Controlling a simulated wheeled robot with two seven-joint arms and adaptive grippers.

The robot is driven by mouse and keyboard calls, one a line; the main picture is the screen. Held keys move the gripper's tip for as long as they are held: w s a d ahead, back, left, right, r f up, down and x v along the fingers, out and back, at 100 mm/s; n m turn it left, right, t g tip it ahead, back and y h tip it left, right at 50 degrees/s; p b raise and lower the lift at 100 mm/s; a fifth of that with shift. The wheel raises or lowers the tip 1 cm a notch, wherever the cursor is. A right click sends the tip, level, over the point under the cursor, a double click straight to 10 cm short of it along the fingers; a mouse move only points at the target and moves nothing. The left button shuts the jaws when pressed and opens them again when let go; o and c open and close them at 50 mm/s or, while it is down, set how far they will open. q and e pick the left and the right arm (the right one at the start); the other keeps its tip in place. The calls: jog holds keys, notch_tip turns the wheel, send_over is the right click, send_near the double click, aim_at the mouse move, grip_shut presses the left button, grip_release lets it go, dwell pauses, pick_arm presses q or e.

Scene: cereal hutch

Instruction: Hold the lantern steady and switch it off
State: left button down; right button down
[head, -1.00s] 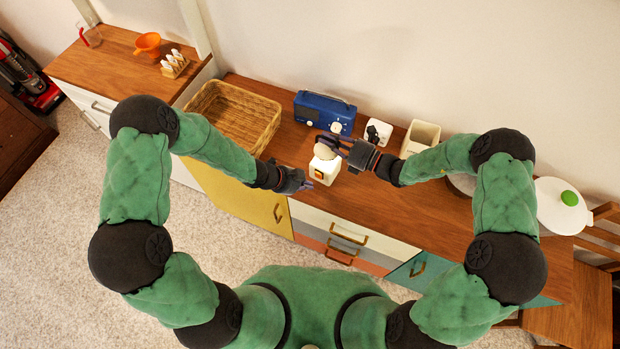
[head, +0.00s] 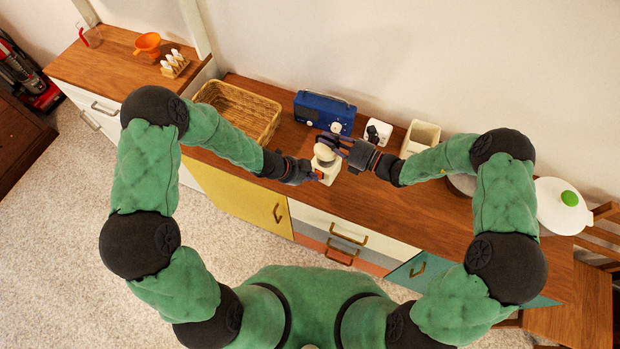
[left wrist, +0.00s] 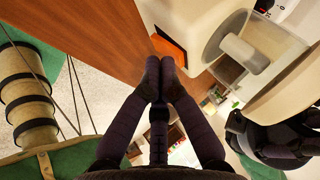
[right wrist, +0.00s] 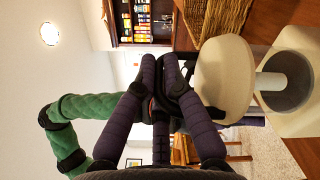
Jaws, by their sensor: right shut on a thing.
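The lantern (head: 325,170) stands upright on the wooden sideboard, with a cream base, a clear cylinder and a rounded cream cap. My right gripper (head: 340,143) is shut on its upper part. The right wrist view shows the cap (right wrist: 222,80) beside those fingers; the exact grip spot is partly hidden. My left gripper (head: 312,172) is low at the base's front left, with its fingertips together. In the left wrist view, the fingertips (left wrist: 158,78) are just by the orange switch (left wrist: 170,48) on the base; I cannot tell whether they touch it.
A blue radio (head: 323,113) stands behind the lantern and a wicker basket (head: 268,137) to its left. A white box with a black part (head: 378,132) and a cream container (head: 421,135) stand to the right. The sideboard's front strip is clear.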

pick_arm(q)
jog(key=shift+r, duration=0.2)
jog(key=shift+r, duration=0.6)
jog(key=s+v, duration=0.1)
jog(key=v, duration=1.1)
jog(key=shift+s, duration=0.2)
jog(key=shift+d+f, duration=0.1)
pick_arm(e)
jog(key=c, duration=1.3)
grip_release()
jog(key=shift+o, duration=0.2)
